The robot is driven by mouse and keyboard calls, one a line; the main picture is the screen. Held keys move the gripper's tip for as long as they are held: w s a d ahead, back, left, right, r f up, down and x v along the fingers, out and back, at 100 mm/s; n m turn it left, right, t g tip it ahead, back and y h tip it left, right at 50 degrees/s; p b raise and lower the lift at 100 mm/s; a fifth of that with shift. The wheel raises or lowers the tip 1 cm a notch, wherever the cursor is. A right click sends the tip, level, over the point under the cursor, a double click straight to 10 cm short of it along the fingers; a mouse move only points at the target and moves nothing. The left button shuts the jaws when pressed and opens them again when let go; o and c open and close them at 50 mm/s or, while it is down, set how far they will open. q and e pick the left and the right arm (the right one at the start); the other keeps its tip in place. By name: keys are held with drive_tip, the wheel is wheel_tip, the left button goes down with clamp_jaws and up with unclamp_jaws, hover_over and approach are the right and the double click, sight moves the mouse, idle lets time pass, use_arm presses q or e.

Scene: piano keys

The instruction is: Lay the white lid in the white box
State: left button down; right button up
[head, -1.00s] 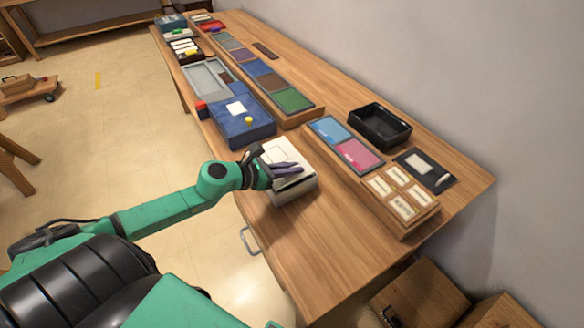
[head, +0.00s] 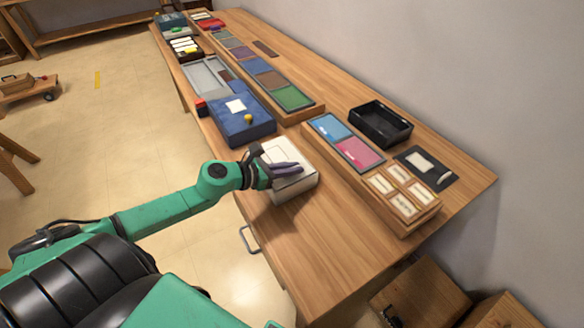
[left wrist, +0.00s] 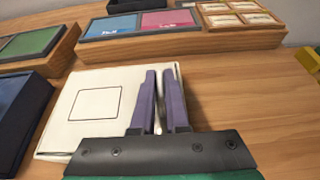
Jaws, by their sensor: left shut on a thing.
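The white lid (head: 274,152) lies flat over the white box (head: 298,189) near the table's front edge. In the left wrist view the lid (left wrist: 95,103) is a pale panel with a thin dark square outline. My left gripper (head: 288,169) is above the right part of the box, its purple fingers shut on the lid. The fingers (left wrist: 160,100) also show in the left wrist view and hide the grip point. The lid looks level with the box rim, but whether it is fully seated I cannot tell. My right gripper is not in view.
A blue box (head: 243,122) stands left of the white box. A wooden rack with blue and pink panels (head: 362,152) and several small cards lies behind it. A black tray (head: 380,124) is farther back. The table's front right (head: 330,240) is clear.

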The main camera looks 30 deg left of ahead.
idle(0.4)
use_arm(q)
drive_tip(key=c, duration=0.8)
unclamp_jaws()
drive_tip(key=shift+c, duration=0.2)
drive_tip(key=shift+s+a+r, duration=0.15)
drive_tip(key=shift+s+a, duration=0.15)
drive_tip(key=shift+s, duration=0.25)
drive_tip(key=v, duration=1.3)
drive_tip(key=shift+p, duration=0.35)
drive_tip(key=shift+a, duration=0.25)
